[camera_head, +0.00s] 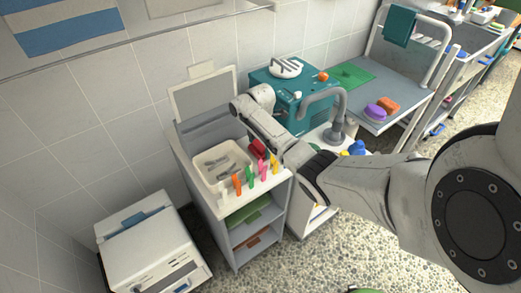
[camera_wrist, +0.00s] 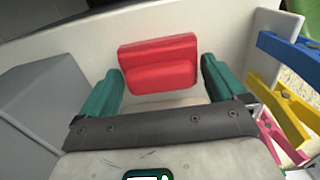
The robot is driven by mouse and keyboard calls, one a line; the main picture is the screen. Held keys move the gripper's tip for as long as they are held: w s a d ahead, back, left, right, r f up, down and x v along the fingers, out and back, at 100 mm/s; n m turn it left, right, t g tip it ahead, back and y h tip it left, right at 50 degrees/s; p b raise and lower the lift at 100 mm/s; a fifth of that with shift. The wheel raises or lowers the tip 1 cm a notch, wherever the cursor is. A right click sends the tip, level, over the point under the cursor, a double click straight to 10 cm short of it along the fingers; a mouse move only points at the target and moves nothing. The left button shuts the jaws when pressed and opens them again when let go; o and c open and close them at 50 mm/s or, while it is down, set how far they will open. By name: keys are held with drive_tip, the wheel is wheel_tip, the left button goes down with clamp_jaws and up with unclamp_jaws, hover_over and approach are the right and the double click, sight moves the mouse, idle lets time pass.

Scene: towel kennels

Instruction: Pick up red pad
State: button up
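The red pad (camera_wrist: 158,65) is in the wrist view, in front of a pale wall and beyond my fingertips. My gripper (camera_wrist: 162,85) is open, with one green finger on each side of the pad's near end. A thin gap shows at the right finger; the left finger comes very close to the pad, and I cannot tell whether it touches. In the head view a red piece (camera_head: 257,147) beside the white basin looks like the same pad, partly hidden by my arm. My fingers are not clearly visible there.
Colored clips, including a blue one (camera_wrist: 289,50) and a yellow one (camera_wrist: 278,103), stand close to the right of my gripper. A grey block (camera_wrist: 45,105) is at the left. The white basin (camera_head: 198,176) holds grey tools. A teal cabinet (camera_head: 291,91) and grey faucet stand behind.

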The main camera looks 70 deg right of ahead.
sight(261, 144)
drive_tip(key=c, duration=0.7)
wheel_tip(261, 144, up, 10)
drive_tip(key=shift+r, duration=0.1)
idle(0.3)
